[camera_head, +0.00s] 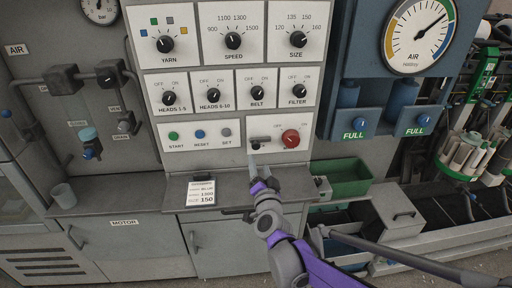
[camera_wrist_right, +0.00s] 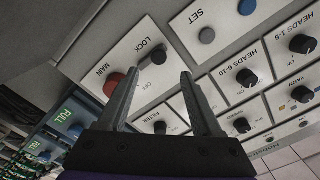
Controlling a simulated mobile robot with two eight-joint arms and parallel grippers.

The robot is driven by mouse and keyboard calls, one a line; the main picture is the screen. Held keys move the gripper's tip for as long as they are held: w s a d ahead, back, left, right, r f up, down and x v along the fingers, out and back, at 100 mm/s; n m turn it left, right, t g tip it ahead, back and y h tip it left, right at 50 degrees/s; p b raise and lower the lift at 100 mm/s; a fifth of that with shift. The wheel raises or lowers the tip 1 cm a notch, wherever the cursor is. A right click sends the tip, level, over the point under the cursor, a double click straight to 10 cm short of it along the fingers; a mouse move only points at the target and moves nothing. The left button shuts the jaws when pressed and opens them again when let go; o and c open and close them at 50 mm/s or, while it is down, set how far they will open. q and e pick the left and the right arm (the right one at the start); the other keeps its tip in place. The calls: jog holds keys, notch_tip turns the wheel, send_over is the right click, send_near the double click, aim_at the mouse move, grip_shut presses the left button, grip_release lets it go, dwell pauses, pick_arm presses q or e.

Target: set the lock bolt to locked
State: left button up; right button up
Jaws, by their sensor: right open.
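The lock bolt (camera_head: 256,145) is a small dark knob on the lower white panel, left of the red MAIN knob (camera_head: 290,139). In the right wrist view the lock bolt (camera_wrist_right: 158,55) shows beside the word LOCK, with the red knob (camera_wrist_right: 113,84) near it. My right gripper (camera_head: 260,166) is just below and in front of the bolt. In the wrist view its fingers (camera_wrist_right: 160,72) are spread and empty, and the bolt appears between and beyond their tips. I cannot tell the exact gap or the bolt's position. My left gripper is out of view.
START, RESET and SET buttons (camera_head: 199,134) sit left of the bolt, and rows of dials (camera_head: 212,95) are above. A ledge with a white card (camera_head: 201,192) runs below the panel. A green bin (camera_head: 345,178) stands at the right.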

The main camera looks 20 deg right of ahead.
aim_at(257, 147)
jog(key=p+x, duration=0.1)
jog(key=x, duration=0.4)
jog(key=p+x, duration=0.1)
jog(key=x, duration=0.5)
jog(key=shift+d, duration=0.25)
jog(key=shift+s, duration=0.1)
grip_shut()
jog(key=shift+r, duration=0.1)
dwell(0.8)
